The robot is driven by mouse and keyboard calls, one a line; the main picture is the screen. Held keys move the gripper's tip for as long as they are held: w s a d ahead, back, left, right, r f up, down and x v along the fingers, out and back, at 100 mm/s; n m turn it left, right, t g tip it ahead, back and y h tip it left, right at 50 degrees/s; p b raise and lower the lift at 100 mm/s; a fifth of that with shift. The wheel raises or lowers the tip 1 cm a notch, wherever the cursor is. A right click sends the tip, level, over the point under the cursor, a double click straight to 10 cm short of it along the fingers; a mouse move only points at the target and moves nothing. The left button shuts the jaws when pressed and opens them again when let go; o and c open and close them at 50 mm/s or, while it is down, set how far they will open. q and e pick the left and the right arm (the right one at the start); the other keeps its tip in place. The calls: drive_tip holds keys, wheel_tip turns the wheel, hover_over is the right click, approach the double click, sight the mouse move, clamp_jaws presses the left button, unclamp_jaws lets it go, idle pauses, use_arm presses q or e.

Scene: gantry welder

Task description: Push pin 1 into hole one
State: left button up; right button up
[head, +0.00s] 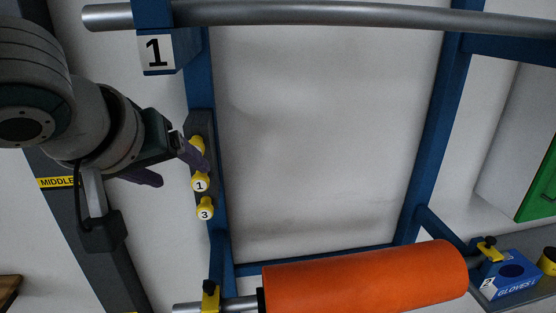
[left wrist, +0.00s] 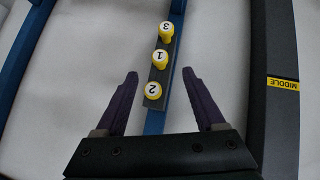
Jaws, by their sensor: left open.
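Pin 1 (head: 200,182) is a yellow knob with a white face marked 1, on a dark plate (head: 199,122) fixed to a blue upright. It also shows in the left wrist view (left wrist: 160,57), between pin 3 (left wrist: 166,30) and pin 2 (left wrist: 153,90). My left gripper (head: 180,172) is open and empty, its purple fingers pointing at the plate. In the wrist view pin 2 appears between the fingers, and pin 1 appears just beyond the fingertips (left wrist: 160,74). In the head view a finger partly covers pin 2 (head: 197,145). I cannot make out hole one. My right gripper is out of view.
A sign marked 1 (head: 156,52) hangs below a long metal tube (head: 330,14). An orange roll (head: 365,278) lies on a lower bar. A blue gloves box (head: 510,278) stands at right. A dark post marked MIDDLE (head: 110,262) stands at left.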

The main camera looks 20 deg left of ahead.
sight(198, 182)
use_arm(q)
drive_tip(key=p+x, duration=0.1)
drive_tip(key=x, duration=0.6)
drive_tip(key=shift+w+f, duration=0.15)
drive_tip(key=shift+w, duration=0.05)
clamp_jaws()
idle(0.9)
